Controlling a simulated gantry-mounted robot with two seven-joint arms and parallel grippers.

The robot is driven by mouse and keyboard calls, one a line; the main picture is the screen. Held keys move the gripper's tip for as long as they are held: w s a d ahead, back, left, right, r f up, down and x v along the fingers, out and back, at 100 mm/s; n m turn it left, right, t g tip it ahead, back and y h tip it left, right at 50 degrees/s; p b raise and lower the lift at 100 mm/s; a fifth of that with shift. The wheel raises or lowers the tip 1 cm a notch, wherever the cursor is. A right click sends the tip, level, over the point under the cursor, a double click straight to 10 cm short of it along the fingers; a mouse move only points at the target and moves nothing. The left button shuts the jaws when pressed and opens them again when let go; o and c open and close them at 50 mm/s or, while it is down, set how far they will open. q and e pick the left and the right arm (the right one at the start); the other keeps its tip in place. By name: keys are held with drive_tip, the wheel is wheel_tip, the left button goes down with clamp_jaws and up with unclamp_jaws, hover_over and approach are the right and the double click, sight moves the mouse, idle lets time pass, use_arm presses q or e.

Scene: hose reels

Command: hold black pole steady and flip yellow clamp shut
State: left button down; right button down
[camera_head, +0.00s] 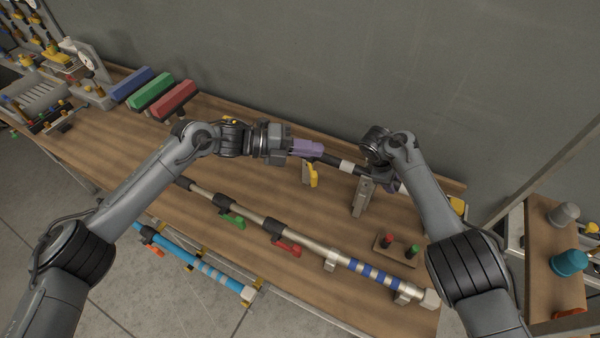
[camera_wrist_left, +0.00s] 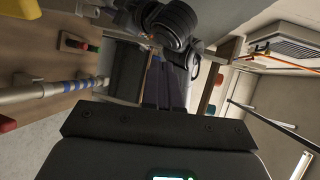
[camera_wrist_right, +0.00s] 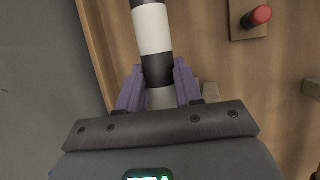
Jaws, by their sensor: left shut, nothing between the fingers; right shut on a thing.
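The black pole (camera_head: 330,160) with white bands lies above the back right of the bench. The yellow clamp (camera_head: 313,175) hangs down at the pole's left part; whether it is fully open cannot be told. My left gripper (camera_head: 309,147), with purple fingers, is shut and empty just above the clamp, close to the pole's left end. My right gripper (camera_head: 390,186) is shut on the pole farther right. In the right wrist view, the pole (camera_wrist_right: 152,28) runs between its purple fingers. The left wrist view shows the left fingers (camera_wrist_left: 163,85) and yellow at the upper left corner.
A silver pole (camera_head: 310,255) with blue stripes and green and red clamps lies in front. A metal bracket (camera_head: 362,196) stands beneath the black pole. A small block (camera_head: 398,248) with red and green pegs sits at right. Blue, green and red blocks (camera_head: 155,92) lie back left.

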drive_tip(key=shift+s+f, duration=0.1)
drive_tip(key=shift+f, duration=0.1)
use_arm(q)
drive_tip(key=a+f+y, duration=0.2)
drive_tip(key=a+f, duration=0.2)
drive_tip(key=a, duration=0.3)
drive_tip(key=a+f+n+y, duration=0.1)
drive_tip(key=a+f, duration=0.4)
drive_tip(key=a, duration=0.3)
drive_tip(key=shift+t+y, duration=0.4)
drive_tip(key=shift+w, duration=0.1)
approach(311, 176)
drive_tip(key=x, duration=0.5)
drive_tip(key=shift+w+a+f, duration=0.1)
drive_tip(key=shift+f, duration=0.35)
drive_tip(key=shift+w+d, duration=0.2)
drive_tip(key=shift+d, duration=0.45)
drive_tip(key=shift+d+n, duration=0.1)
drive_tip(key=shift+n, duration=0.2)
